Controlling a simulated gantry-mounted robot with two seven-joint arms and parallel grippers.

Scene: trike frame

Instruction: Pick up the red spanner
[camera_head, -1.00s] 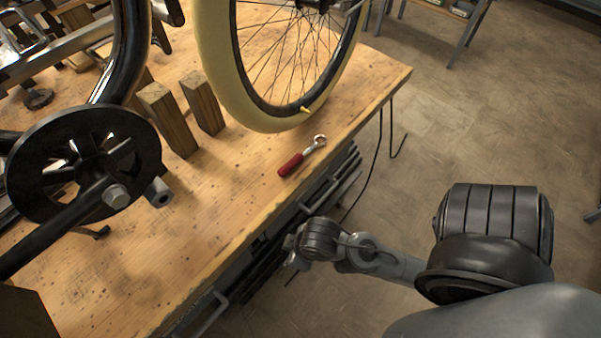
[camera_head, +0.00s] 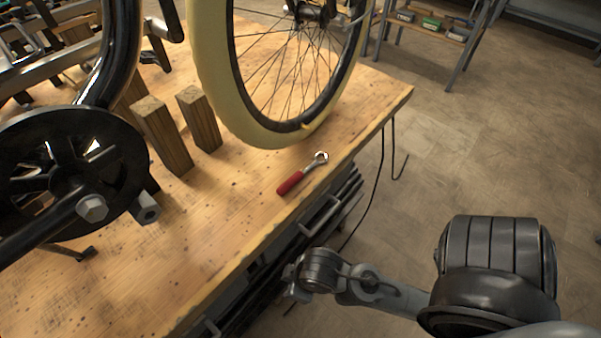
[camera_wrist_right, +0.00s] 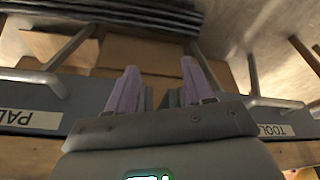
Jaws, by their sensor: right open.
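The red spanner (camera_head: 291,182) lies flat on the wooden workbench (camera_head: 230,225), close to its right edge. Its red handle points to the lower left and its metal ring end to the upper right. My right gripper (camera_head: 292,287) is in front of the bench edge, below and apart from the spanner. In the right wrist view my right gripper (camera_wrist_right: 160,88) shows two pale purple fingers spread apart with nothing between them. The spanner is not in the right wrist view. My left gripper is not in view.
A wheel with a cream tyre (camera_head: 222,110) stands behind the spanner. Wooden blocks (camera_head: 163,137) and a black crank disc (camera_head: 70,165) are to the left. Drawer handles (camera_head: 320,217) stick out below the bench edge. A shelf (camera_head: 440,28) stands at the back.

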